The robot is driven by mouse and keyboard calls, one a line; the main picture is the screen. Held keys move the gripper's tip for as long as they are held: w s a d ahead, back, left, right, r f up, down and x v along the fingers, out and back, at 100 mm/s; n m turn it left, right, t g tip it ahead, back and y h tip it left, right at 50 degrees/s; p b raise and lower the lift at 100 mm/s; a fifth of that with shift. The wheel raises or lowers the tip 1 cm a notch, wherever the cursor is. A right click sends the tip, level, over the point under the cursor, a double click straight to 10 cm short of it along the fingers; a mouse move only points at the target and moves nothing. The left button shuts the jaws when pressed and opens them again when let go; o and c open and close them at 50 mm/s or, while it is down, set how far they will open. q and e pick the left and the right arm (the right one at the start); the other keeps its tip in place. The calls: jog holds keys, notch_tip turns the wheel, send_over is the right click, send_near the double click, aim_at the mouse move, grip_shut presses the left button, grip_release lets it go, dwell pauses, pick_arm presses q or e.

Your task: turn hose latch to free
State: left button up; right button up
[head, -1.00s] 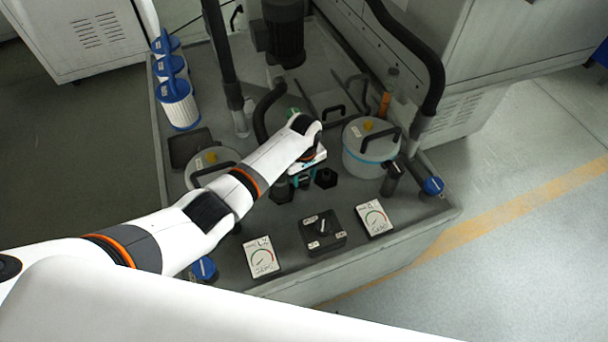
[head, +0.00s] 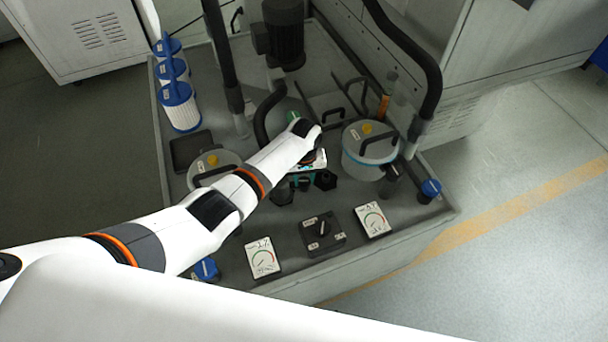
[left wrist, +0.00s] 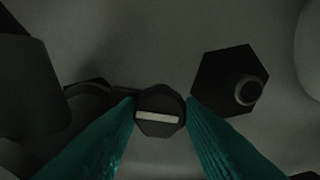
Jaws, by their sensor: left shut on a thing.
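The hose latch (left wrist: 160,112) is a small dark faceted knob with a pale bar on its face. In the left wrist view the bar lies almost level across the picture. My left gripper (left wrist: 160,116) is shut on it, with one teal finger against each side. In the head view the left gripper (head: 306,175) reaches down to the middle of the grey deck, and its wrist hides much of the latch. A dark hexagonal fitting (left wrist: 230,80) with a round stub is right of the latch. Another dark fitting (left wrist: 88,95) is left of it. My right gripper is not in view.
Lidded canisters stand left (head: 213,163) and right (head: 368,150) of the gripper. A black selector switch (head: 322,232) sits between two gauges (head: 262,258) (head: 373,219) in front. A thick black hose (head: 268,112) curves behind.

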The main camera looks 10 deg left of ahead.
pick_arm(q)
jog(key=m, duration=0.2)
jog(key=shift+m+p, duration=0.4)
jog(key=m, duration=0.3)
jog(key=shift+m+p, duration=0.3)
jog(key=m, duration=0.4)
jog(key=shift+m, duration=1.4)
jog(key=o, duration=0.7)
jog(key=shift+r+p, duration=0.15)
jog(key=shift+p, duration=0.15)
